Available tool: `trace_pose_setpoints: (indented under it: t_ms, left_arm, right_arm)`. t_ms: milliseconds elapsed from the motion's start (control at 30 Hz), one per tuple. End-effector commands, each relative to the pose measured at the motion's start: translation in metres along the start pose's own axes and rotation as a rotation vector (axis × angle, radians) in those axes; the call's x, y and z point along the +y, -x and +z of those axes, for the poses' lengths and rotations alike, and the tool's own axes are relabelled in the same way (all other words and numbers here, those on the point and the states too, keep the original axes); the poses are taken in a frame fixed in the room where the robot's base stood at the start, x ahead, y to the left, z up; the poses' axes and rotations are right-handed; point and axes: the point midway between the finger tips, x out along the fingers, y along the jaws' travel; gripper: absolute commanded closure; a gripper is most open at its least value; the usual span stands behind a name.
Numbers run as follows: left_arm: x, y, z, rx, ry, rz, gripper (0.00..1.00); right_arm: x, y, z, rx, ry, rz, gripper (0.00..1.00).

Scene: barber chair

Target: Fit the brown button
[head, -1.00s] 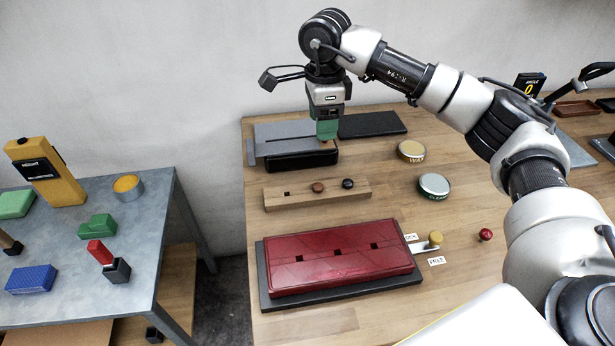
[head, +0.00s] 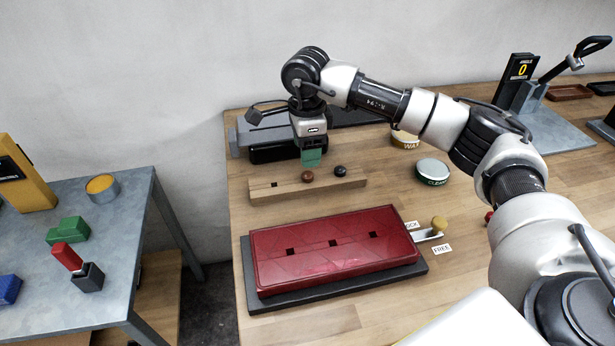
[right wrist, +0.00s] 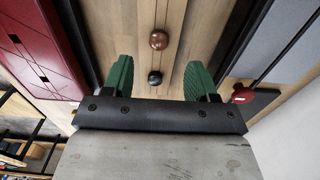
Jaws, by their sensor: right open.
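The brown button (head: 308,176) sits on a light wooden strip (head: 262,194), with a black button (head: 340,171) to its right. My right gripper (head: 311,158), with green fingers, is just above and behind the brown button. In the right wrist view my right gripper (right wrist: 158,68) is open and empty. The brown button (right wrist: 158,40) and black button (right wrist: 154,78) show in line with the gap between its fingers; contact is not visible. A red padded panel (head: 290,272) with three square holes lies on a dark base in front. My left gripper is out of view.
A gold-knobbed latch (head: 438,224) is at the panel's right, between labels. Round tins, one marked CLEAN (head: 432,172), stand right of the strip. Behind the strip are a grey and black block (head: 270,140). A separate grey table (head: 120,260) stands left across a gap.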

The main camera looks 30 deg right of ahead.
Motion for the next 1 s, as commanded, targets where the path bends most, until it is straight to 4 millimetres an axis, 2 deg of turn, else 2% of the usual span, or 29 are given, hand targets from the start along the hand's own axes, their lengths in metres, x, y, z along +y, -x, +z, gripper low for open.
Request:
trace_pose_setpoints:
  t_ms: [267, 500, 800, 1000]
  left_arm:
    - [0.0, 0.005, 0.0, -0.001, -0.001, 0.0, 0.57]
    - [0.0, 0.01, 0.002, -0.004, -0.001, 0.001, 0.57]
    - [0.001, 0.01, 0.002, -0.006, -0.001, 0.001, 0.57]
    - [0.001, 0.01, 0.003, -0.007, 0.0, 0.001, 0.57]
  right_arm:
    - [0.001, -0.025, -0.002, 0.002, -0.001, 0.003, 0.42]
    - [0.002, -0.059, -0.003, 0.002, -0.002, 0.002, 0.42]
    - [0.001, -0.064, -0.003, 0.0, -0.001, 0.0, 0.42]
    - [0.001, -0.064, -0.003, 0.0, -0.001, 0.0, 0.73]
